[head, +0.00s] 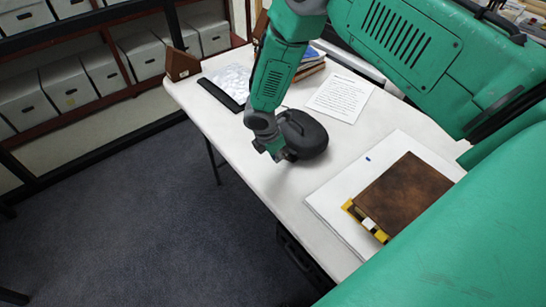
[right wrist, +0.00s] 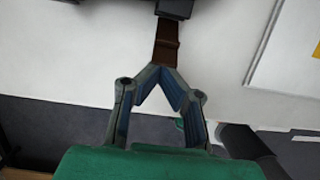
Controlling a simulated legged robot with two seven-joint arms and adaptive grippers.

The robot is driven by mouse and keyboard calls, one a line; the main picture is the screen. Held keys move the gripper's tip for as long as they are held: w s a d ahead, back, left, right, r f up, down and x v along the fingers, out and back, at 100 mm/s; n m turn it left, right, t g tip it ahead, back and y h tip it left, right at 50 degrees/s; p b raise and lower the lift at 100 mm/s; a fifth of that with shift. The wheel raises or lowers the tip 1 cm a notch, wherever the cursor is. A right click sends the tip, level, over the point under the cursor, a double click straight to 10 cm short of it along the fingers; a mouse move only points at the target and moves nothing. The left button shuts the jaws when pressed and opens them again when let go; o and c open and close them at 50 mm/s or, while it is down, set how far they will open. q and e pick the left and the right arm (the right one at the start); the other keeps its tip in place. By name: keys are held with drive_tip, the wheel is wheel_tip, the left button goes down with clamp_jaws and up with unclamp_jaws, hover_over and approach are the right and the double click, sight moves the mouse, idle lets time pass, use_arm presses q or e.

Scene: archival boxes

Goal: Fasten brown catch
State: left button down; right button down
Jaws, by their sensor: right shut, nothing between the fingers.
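The brown catch (right wrist: 166,42) shows in the right wrist view as a short brown strap reaching from a dark case (right wrist: 175,8) toward my fingertips. In the head view the black rounded case (head: 305,136) lies on the white table, and I cannot make out the catch there. My right gripper (head: 275,153) is at the case's near left side, low over the table. In the right wrist view its fingertips (right wrist: 156,71) meet in a point at the strap's near end, with nothing between them. I cannot tell whether they touch the strap. My left gripper is not in view.
A brown book (head: 405,195) with yellow edges lies on a white board (head: 335,200) at the right. A printed sheet (head: 340,96) lies behind the case. The table's front edge (head: 265,200) is close to my right gripper. Shelves with white boxes (head: 75,88) stand at the left.

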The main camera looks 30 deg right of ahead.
sight(284, 156)
drive_tip(key=shift+d+r+y, duration=0.4)
drive_tip(key=shift+d+y, duration=0.25)
drive_tip(key=shift+y, duration=0.25)
drive_tip(key=shift+d+r+y, duration=0.15)
drive_tip(key=shift+d+y, duration=0.7)
drive_tip(key=shift+y, duration=0.35)
drive_tip(key=shift+a, duration=0.1)
drive_tip(key=shift+a+r, duration=0.2)
drive_tip(key=shift+a+r+p, duration=0.15)
drive_tip(key=shift+r+p, duration=0.25)
drive_tip(key=shift+r, duration=0.35)
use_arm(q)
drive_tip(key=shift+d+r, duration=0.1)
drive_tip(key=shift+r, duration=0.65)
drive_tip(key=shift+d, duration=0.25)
use_arm(e)
drive_tip(key=shift+d+f, duration=0.1)
drive_tip(key=shift+d, duration=0.25)
